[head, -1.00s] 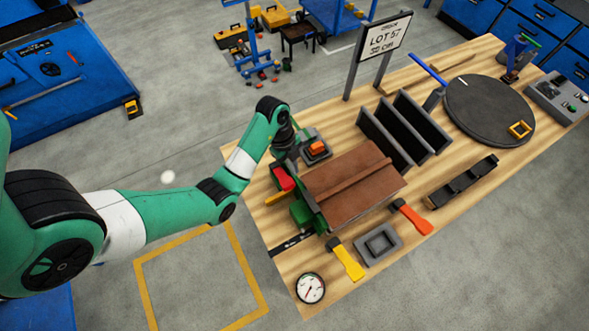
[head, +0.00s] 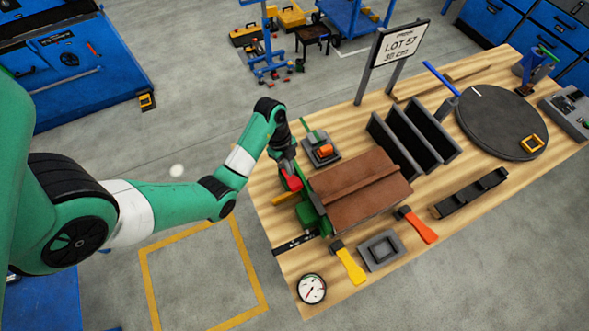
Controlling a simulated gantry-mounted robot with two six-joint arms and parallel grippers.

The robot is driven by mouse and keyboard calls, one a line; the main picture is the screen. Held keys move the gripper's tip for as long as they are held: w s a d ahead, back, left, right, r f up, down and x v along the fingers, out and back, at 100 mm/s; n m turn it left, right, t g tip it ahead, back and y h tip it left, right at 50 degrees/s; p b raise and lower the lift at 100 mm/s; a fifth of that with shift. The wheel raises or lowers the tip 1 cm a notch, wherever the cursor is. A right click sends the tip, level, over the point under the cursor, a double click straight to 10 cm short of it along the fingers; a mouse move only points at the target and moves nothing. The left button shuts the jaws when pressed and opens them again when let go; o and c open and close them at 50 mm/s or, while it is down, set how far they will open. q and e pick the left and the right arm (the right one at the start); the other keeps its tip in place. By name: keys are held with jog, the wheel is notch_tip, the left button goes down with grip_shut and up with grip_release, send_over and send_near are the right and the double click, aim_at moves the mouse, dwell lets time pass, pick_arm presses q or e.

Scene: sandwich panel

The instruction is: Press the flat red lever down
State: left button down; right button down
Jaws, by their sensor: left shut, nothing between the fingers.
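A flat red lever (head: 291,182) sits at the left end of a green fixture (head: 312,212), beside the brown panel (head: 355,192) on the workbench. My left gripper (head: 287,169) is shut and empty, pointing down at the lever. Its fingertips overlap the lever in the picture and hide part of it. I cannot tell whether they touch it or how far the lever is tilted. My right gripper is out of view.
An orange button on a grey base (head: 325,152) stands just behind the lever. Yellow (head: 350,266) and orange (head: 420,228) handled tools, a grey tray (head: 379,250) and a dial gauge (head: 311,289) lie in front. Upright dark plates (head: 410,142) stand right of the panel.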

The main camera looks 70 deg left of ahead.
aim_at(291, 181)
pick_arm(q)
jog(key=shift+b+x, duration=1.65)
jog(key=shift+x, duration=0.55)
jog(key=shift+f, duration=0.1)
notch_tip(291, 181, down, 4)
jog(key=b, duration=0.4)
jog(key=shift+s+a+r+p, duration=0.15)
jog(key=shift+a+r+p, duration=0.15)
jog(key=shift+r, duration=0.1)
jog(key=shift+s+a+r+p, duration=0.2)
jog(key=shift+s+a+p, duration=0.05)
jog(key=shift+a, duration=0.2)
jog(key=shift+s+a+r+p, duration=0.2)
jog(key=shift+s+a+p, duration=0.05)
jog(key=shift+a, duration=0.45)
jog(key=shift+d+f, duration=0.1)
